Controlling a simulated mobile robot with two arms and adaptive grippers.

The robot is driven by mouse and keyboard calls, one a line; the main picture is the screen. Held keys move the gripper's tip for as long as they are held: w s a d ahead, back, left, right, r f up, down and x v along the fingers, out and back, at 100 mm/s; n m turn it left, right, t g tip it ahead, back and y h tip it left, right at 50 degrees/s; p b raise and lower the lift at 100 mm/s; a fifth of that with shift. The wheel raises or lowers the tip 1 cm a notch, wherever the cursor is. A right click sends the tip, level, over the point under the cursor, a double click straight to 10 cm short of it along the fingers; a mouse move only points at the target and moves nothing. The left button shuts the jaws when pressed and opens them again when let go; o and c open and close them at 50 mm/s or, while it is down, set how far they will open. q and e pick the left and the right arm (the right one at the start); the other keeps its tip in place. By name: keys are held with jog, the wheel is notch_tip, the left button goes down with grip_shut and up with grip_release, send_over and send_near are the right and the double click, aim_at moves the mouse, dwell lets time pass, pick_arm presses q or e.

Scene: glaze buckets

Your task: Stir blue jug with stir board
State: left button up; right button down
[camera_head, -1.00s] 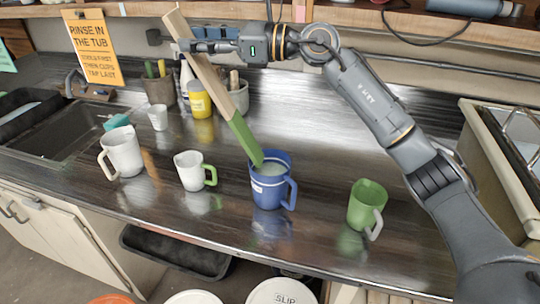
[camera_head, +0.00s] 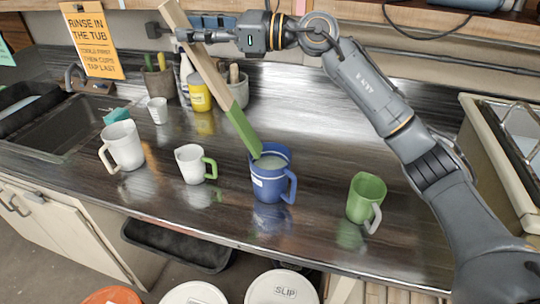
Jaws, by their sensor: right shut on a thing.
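The blue jug (camera_head: 270,187) stands upright on the dark counter, with its handle to the right and pale liquid inside. The stir board (camera_head: 212,82) is a long pale wooden board with a green lower end. It is tilted, its top to the upper left. Its green tip is at the jug's far-left rim; I cannot tell whether it is inside or touching. My right gripper (camera_head: 184,36) is shut on the board's upper part, well above and left of the jug. My left gripper is not in view.
A green jug (camera_head: 366,200) stands right of the blue one. A white jug with a green handle (camera_head: 192,165) and a larger white jug (camera_head: 124,146) stand left. A sink (camera_head: 62,128) is at the left.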

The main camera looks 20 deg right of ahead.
jog(key=shift+r, duration=0.15)
notch_tip(320, 180, up, 5)
jog(key=p, duration=0.3)
jog(key=shift+f, duration=0.2)
dwell(0.4)
